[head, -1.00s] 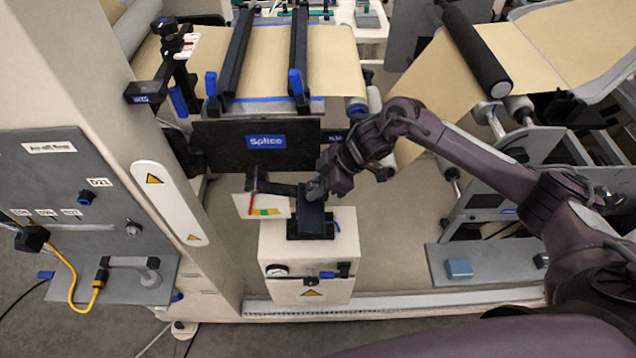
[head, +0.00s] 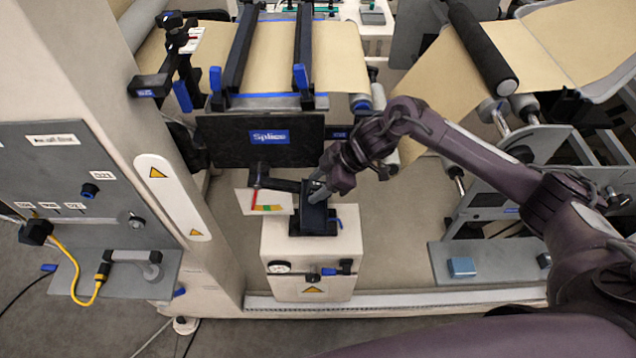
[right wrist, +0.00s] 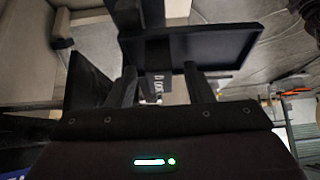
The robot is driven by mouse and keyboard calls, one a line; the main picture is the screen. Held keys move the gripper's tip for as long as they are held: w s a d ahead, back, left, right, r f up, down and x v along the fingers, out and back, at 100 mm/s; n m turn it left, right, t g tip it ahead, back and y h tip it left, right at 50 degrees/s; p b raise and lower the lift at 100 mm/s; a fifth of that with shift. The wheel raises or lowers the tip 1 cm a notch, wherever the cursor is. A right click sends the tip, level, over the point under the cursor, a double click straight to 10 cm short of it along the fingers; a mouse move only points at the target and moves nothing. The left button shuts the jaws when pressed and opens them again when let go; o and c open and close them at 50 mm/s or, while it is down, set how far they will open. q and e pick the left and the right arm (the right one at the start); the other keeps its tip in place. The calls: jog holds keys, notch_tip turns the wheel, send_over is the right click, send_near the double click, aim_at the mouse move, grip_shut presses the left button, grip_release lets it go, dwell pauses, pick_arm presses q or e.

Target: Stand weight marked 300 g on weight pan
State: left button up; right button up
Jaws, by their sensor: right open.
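My right gripper (head: 316,192) is at the dark upright fixture on top of the cream box. In the right wrist view its two fingers (right wrist: 158,85) are apart. Between them is a small dark piece with white characters (right wrist: 157,90), seemingly the weight; the marking is too small to read surely. I cannot tell whether the fingers touch it. A flat black plate (right wrist: 222,45), perhaps the weight pan, lies just beyond the fingertips. In the head view a dark plate (head: 313,221) shows below the gripper, and the weight cannot be made out. My left gripper is out of view.
The cream box (head: 312,255) carries a gauge and valve. A pointer scale (head: 268,203) stands left of the gripper, and the black Splice panel (head: 225,140) behind it. A blue block (head: 461,267) lies on a grey shelf (head: 490,275) at right, with clear floor between.

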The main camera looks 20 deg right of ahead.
jog(key=b+v, duration=0.2)
jog(key=v, duration=0.6)
jog(key=s+a+f+m+t, duration=0.15)
jog(key=a+t, duration=0.45)
jog(key=a, duration=0.8)
jog(key=s+d+m+h, duration=0.2)
jog(key=s+d+m, duration=0.1)
jog(key=s+d+m+h, duration=0.3)
jog(key=d, duration=0.1)
jog(key=shift+s+m, duration=0.3)
jog(key=shift+m, duration=0.05)
jog(key=s+d+f+m+g+h, duration=0.25)
jog(key=s+d+m+g, duration=0.35)
jog(key=s, duration=0.6)
notch_tip(320, 180, down, 29)
jog(key=d+n, duration=0.1)
jog(key=n, duration=0.1)
jog(key=s+d+f, duration=0.2)
jog(key=s+f, duration=0.7)
jog(key=s, duration=0.1)
jog(key=s+d+f+g, duration=0.1)
jog(key=s+f, duration=0.9)
jog(key=shift+s+d, duration=0.3)
jog(key=shift+d, duration=0.1)
jog(key=shift+s, duration=0.1)
jog(key=shift+c, duration=0.5)
